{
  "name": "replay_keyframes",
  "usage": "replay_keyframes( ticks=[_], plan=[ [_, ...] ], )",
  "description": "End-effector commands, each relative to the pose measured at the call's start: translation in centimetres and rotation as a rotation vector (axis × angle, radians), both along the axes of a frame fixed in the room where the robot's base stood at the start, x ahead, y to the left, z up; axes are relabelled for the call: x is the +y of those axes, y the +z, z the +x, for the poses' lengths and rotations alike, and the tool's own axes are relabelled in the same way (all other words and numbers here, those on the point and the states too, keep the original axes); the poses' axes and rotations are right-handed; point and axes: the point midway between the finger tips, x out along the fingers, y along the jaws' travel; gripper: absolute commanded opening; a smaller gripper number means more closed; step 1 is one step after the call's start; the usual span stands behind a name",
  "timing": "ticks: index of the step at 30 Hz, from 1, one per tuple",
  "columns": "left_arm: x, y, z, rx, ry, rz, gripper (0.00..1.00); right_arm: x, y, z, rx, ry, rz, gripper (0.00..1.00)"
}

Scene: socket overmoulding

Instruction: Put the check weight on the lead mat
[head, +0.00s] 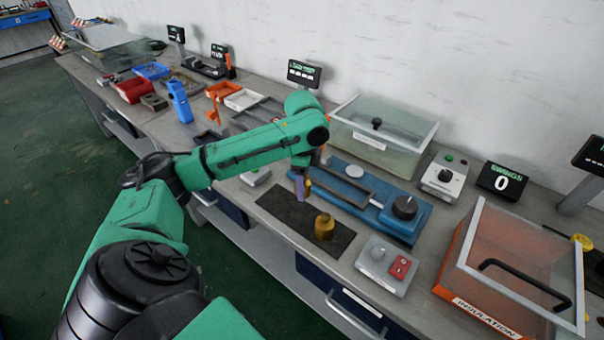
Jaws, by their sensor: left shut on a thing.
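A brass check weight (324,229) with a narrower knob on top stands upright on the right part of the dark flat mat (277,203) at the bench's front. My left gripper (302,188) points down above the mat, a little behind and left of the weight and apart from it. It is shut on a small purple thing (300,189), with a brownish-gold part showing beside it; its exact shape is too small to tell. My right gripper is out of view.
A blue fixture (402,219) with a black knob lies behind the mat. A box with a red switch (400,266) stands right of it. A clear-lidded orange box (455,265) stands farther right, and a clear tank (385,150) behind. The mat's left part is bare.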

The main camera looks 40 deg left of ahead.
Motion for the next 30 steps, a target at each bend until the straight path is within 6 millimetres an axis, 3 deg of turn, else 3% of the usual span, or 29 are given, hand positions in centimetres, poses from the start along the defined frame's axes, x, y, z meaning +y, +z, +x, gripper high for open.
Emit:
replay_keyframes(
  ticks=[3,13,25,26,27,30],
  plan=[
    [0.0,-3.3,-0.1,0.002,0.0,0.0,0.0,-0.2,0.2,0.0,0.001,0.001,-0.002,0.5],
    [-0.1,-9.0,0.0,0.0,0.0,-0.001,0.0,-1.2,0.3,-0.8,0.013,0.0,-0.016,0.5],
    [-0.1,-10.0,0.0,-0.003,-0.002,0.001,0.0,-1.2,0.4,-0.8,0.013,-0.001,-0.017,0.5],
    [-0.1,-10.0,0.0,-0.001,-0.002,0.0,0.63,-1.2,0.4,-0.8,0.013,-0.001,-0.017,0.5],
    [-0.1,-10.0,0.0,-0.001,-0.002,0.0,0.78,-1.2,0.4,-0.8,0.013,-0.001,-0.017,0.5],
    [-0.1,-10.0,0.0,-0.001,-0.002,0.0,0.81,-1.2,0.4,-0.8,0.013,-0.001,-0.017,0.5]
  ],
)
